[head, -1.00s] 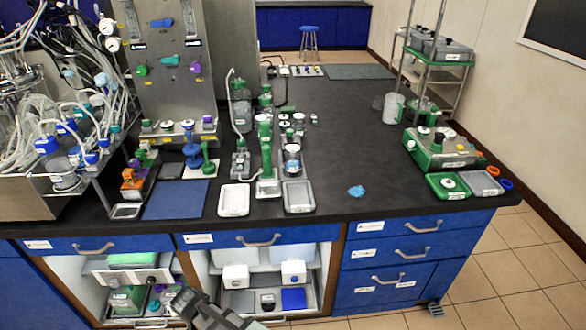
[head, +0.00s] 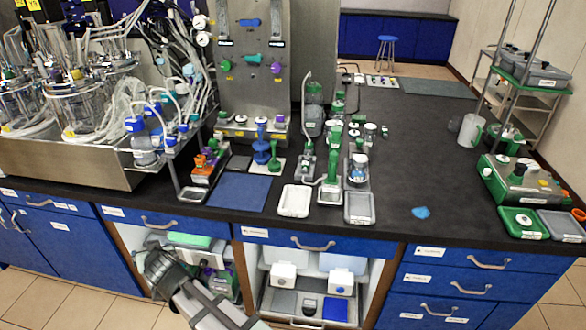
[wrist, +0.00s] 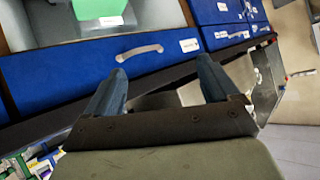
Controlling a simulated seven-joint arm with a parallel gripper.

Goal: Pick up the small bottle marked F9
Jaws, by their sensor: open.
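No label reading F9 can be made out, so I cannot tell which thing is the small bottle. Several small capped containers (head: 371,129) stand on the black bench in the head view, too small to read. My gripper (wrist: 160,72) is open and empty in the wrist view, its two blue-grey fingers apart in front of a blue drawer front (wrist: 120,62). In the head view my arm reaches in from the bottom, low before the open cabinet under the bench, well below and left of those containers.
Glass vessels and tubing (head: 85,105) crowd the left. A blue mat (head: 237,192) and grey trays (head: 360,208) lie near the front edge. A green-and-steel device (head: 515,180) stands right.

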